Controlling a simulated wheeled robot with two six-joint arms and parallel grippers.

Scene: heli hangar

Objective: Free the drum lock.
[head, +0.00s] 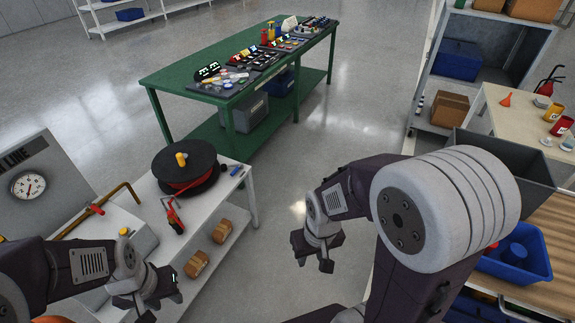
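A black cable drum (205,172) with red cable wound inside it lies flat on the white bench (152,196) at the left. A yellow knob (181,158) stands up at the drum's top; I cannot tell whether it is the lock. A red-handled tool or cable end (174,215) lies on the bench in front of the drum. My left gripper (160,300) is in front of the bench, below the drum in the picture, with its fingers apart and empty. My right gripper (316,255) hangs over the floor right of the bench, fingers apart and empty.
A gauge panel (30,184) and a copper pipe (95,212) are left of the drum. A green table (185,78) with small parts stands behind. Shelves, a grey bin (510,165) and a blue bin (520,262) are at the right. The middle floor is clear.

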